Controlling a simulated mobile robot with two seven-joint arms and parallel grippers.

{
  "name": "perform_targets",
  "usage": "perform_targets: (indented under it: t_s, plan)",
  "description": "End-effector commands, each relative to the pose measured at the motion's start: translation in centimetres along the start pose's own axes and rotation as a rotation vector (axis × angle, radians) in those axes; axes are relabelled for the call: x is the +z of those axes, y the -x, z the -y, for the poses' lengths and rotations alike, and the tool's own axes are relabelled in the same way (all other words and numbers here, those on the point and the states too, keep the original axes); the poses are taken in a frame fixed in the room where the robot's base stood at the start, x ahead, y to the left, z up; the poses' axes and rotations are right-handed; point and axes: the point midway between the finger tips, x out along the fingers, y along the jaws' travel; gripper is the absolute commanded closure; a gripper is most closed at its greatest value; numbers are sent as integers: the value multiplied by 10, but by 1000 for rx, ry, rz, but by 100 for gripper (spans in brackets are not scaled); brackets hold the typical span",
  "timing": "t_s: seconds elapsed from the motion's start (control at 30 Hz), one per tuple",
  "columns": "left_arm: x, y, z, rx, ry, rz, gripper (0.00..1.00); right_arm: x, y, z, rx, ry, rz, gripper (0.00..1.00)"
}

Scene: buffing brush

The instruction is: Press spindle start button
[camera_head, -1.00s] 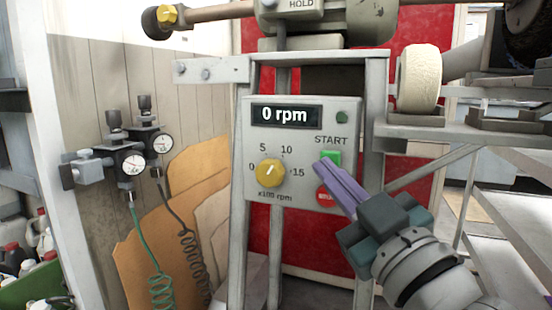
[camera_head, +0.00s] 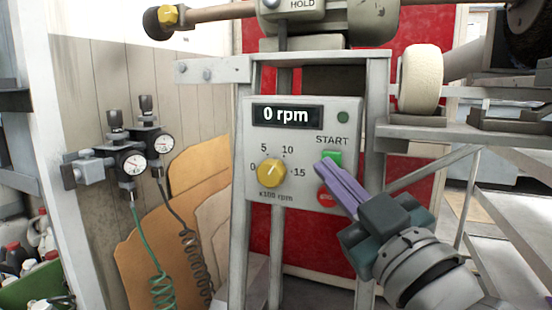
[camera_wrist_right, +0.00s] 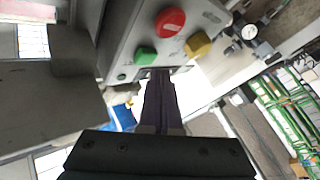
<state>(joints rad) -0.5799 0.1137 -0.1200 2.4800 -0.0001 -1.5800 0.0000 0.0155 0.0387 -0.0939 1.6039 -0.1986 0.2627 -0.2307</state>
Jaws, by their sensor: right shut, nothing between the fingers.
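The green start button (camera_head: 332,157) sits under the START label on the grey control panel (camera_head: 255,190). It also shows in the wrist view (camera_wrist_right: 145,56), just beyond the fingertips. My right gripper (camera_head: 322,164) is shut and empty, its purple fingers pointing up at the panel. Its tips overlap the lower left of the green button in the head view; I cannot tell whether they touch it. The red stop button (camera_head: 325,197) is just below, partly hidden by the fingers. The display (camera_head: 286,116) reads 0 rpm. My left gripper is not in view.
A yellow speed knob (camera_head: 271,172) is left of the buttons, and a dark green lamp (camera_head: 343,117) is above START. Gauges (camera_head: 133,164) with hoses hang at the left. A cream buffing wheel (camera_head: 420,79) is at the upper right.

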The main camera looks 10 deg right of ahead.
Motion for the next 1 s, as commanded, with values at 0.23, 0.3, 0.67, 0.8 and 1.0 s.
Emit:
perform_targets:
  t_s: [0.23, 0.3, 0.67, 0.8, 1.0]
  plan:
    - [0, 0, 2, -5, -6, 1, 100, 0, 0, 0, 0, 0, 0, 100]
    - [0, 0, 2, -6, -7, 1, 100, 0, 0, 0, 0, 0, 0, 100]
    - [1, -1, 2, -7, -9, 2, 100, 3, -5, -4, 0, 1, -1, 100]
    - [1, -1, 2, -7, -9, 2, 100, 5, -6, -4, 0, 0, 0, 100]
    - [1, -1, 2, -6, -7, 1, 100, 4, -6, -4, 0, 0, 0, 100]
